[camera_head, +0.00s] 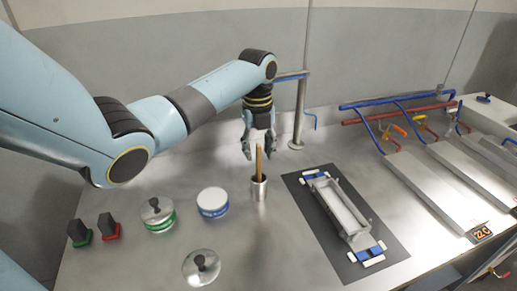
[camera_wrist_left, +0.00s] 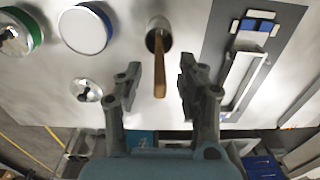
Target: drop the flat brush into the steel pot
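The steel pot (camera_head: 259,190) is a small upright metal cup standing on the steel worktop. It also shows in the left wrist view (camera_wrist_left: 151,41). The brush (camera_head: 259,161) stands upright in its mouth, with only a wooden handle showing; the lower end is hidden inside the pot. In the left wrist view the handle (camera_wrist_left: 168,76) rises from the pot towards the camera. My left gripper (camera_head: 259,155) is open and empty above the pot. Its fingers (camera_wrist_left: 158,82) are on either side of the handle, with gaps between. My right gripper is not in view.
A white-and-blue round tin (camera_head: 212,202), a green-banded tin (camera_head: 157,215) and a knobbed lid (camera_head: 201,267) lie to the left. A white tray (camera_head: 339,208) sits on a dark mat (camera_head: 394,242) to the right. A metal post (camera_head: 298,115) stands behind.

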